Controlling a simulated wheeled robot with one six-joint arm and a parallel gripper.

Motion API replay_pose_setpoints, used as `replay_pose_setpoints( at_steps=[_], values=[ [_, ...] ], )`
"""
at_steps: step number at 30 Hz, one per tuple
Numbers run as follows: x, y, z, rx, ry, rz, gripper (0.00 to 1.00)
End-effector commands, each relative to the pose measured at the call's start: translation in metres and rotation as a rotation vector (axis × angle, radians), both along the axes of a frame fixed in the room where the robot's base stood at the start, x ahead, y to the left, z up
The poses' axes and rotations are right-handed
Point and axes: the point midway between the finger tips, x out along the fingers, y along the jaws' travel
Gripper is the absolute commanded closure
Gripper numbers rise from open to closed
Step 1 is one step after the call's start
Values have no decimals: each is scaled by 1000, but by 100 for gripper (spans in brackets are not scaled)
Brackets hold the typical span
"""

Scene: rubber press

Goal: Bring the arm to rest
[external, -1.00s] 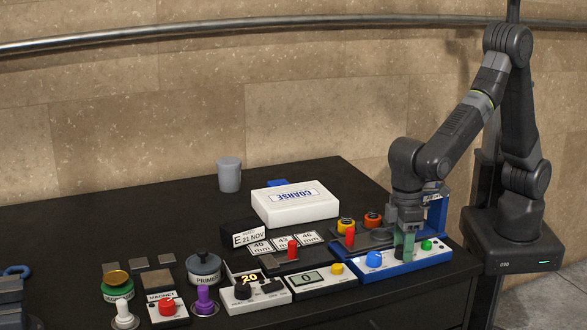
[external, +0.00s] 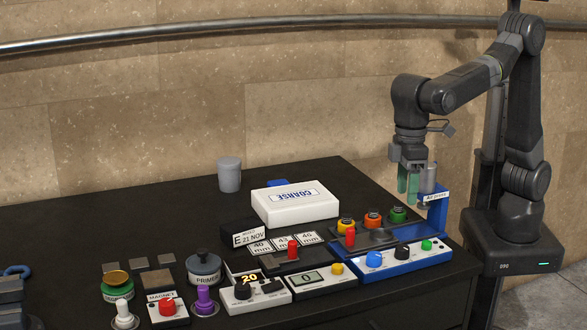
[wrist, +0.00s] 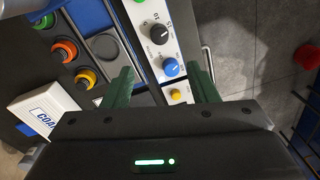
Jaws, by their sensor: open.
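My gripper (external: 408,183) hangs above the blue air press (external: 436,212) at the right end of the dark table. Its green fingers point down, stand apart and hold nothing. In the wrist view my gripper (wrist: 163,88) is open above the white control panel, with the black knob (wrist: 159,34) and blue knob (wrist: 171,67) seen between and beyond the fingers. The arm is bent at the elbow and held up clear of the table.
The press label (external: 436,197) and grey cylinder stand close to the fingers. Orange, yellow and green-topped pots (external: 372,219) sit behind the panel. A white COARSE box (external: 295,205) lies to the left. The table's back left is bare.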

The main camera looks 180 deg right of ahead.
Motion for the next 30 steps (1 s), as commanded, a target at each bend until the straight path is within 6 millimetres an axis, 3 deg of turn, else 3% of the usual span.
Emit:
replay_pose_setpoints(
  at_steps=[1, 19, 30],
  values=[
    [0, 2, -18, 14, 9, 1, 47],
    [6, 4, -138, 14, 10, 1, 47],
    [7, 2, -137, 8, 7, 283, 47]
  ],
)
